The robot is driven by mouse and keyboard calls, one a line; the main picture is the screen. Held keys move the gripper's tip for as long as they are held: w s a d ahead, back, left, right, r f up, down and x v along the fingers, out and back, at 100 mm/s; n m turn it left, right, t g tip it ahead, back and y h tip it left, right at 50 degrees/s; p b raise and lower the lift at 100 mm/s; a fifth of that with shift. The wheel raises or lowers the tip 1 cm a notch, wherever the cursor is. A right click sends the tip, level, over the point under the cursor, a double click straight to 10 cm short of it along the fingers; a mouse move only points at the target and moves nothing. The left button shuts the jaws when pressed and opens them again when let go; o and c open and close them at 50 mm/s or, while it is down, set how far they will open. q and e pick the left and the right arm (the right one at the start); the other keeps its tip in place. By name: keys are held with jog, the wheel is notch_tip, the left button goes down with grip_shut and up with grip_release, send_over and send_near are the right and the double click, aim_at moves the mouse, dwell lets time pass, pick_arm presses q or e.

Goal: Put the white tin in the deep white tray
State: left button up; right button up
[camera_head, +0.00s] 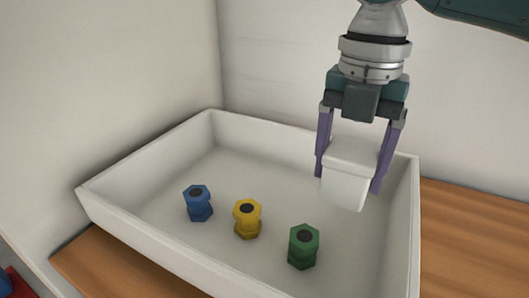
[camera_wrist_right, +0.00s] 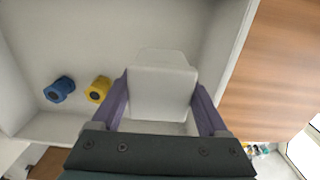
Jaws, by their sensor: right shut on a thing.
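The white tin (camera_head: 347,176) is a small box with a rounded lid. My right gripper (camera_head: 352,165) is shut on it, one purple finger on each side. The tin hangs over the right part of the deep white tray (camera_head: 412,215); how high it is above the floor is hard to tell. In the right wrist view the tin (camera_wrist_right: 160,88) sits between the fingers (camera_wrist_right: 160,105), with the tray's wall (camera_wrist_right: 232,50) to its right. My left gripper is not in view.
In the tray stand a blue hex fitting (camera_head: 198,204), a yellow one (camera_head: 247,219) and a green one (camera_head: 303,247), all left of or nearer than the tin. The tray is on a wooden surface (camera_head: 470,240). Walls rise behind and left. The tray's back left floor is clear.

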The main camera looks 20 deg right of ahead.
aim_at(353, 148)
jog(key=shift+f+b, duration=0.3)
jog(key=shift+f, duration=2.45)
jog(key=shift+f, duration=0.2)
jog(key=o, duration=1.6)
jog(key=shift+c, duration=0.2)
notch_tip(353, 148, up, 12)
jog(key=shift+r+p, duration=0.2)
jog(key=shift+p, duration=0.5)
